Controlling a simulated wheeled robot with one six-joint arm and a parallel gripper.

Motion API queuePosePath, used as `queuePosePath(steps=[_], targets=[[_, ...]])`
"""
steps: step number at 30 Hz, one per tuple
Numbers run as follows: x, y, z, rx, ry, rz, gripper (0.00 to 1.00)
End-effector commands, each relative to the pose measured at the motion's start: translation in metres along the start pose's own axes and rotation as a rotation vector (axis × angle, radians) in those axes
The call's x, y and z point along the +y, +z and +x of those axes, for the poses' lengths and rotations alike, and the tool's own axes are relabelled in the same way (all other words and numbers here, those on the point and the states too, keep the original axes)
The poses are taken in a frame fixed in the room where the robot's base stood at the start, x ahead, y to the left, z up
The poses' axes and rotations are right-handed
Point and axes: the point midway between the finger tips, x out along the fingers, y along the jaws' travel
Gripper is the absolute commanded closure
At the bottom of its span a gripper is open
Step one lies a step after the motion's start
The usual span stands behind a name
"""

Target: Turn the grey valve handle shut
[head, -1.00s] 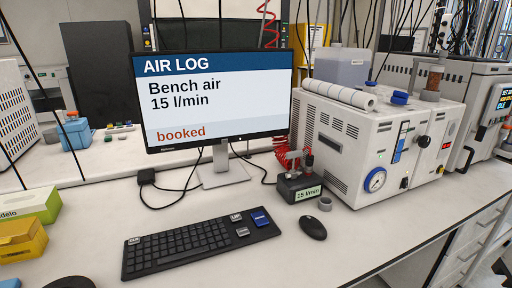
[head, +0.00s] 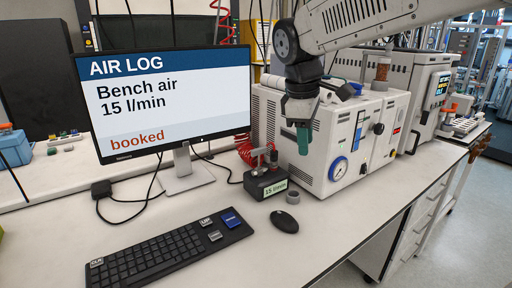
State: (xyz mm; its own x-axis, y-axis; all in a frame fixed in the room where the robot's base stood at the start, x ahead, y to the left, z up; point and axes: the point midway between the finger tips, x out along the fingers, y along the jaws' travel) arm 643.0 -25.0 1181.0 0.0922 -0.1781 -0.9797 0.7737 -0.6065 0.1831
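A small black block (head: 262,187) stands on the bench right of the monitor, with a label (head: 274,189) reading "15 l/min". Small metal fittings (head: 257,161) and a red-topped part rise from it, with a coiled red hose behind. The grey valve handle is too small to pick out surely among these fittings. My gripper (head: 303,140) hangs downward above and to the right of the block, in front of the white instrument, apart from the fittings. Its teal fingertips overlap in this view, so its opening does not show. Nothing is visibly held.
A monitor (head: 165,100) reads "Bench air 15 l/min, booked". A keyboard (head: 165,250), a black mouse (head: 284,221) and a grey ring (head: 292,197) lie on the bench. The white instrument (head: 290,155) with a blue gauge (head: 338,169) stands behind my gripper.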

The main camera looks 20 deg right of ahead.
Motion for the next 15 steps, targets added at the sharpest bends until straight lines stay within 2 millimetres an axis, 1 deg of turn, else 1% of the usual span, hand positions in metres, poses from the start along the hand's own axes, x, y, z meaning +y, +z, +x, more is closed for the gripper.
queuePosePath(steps=[1,2,3,5,6,8,9,12,15], targets=[[0.02,-0.024,0.004,-0.019,0.007,-0.098,0.66],[0.032,-0.036,0.005,-0.029,0.014,-0.159,0.66],[0.046,-0.052,0.008,-0.043,0.022,-0.24,0.66],[0.067,-0.078,0.015,-0.064,0.032,-0.362,0.66],[0.08,-0.094,0.02,-0.08,0.039,-0.441,0.66],[0.097,-0.119,0.03,-0.102,0.047,-0.556,0.66],[0.106,-0.135,0.036,-0.115,0.052,-0.626,0.66],[0.126,-0.168,0.052,-0.147,0.059,-0.779,0.66],[0.138,-0.191,0.065,-0.172,0.063,-0.891,0.66]])
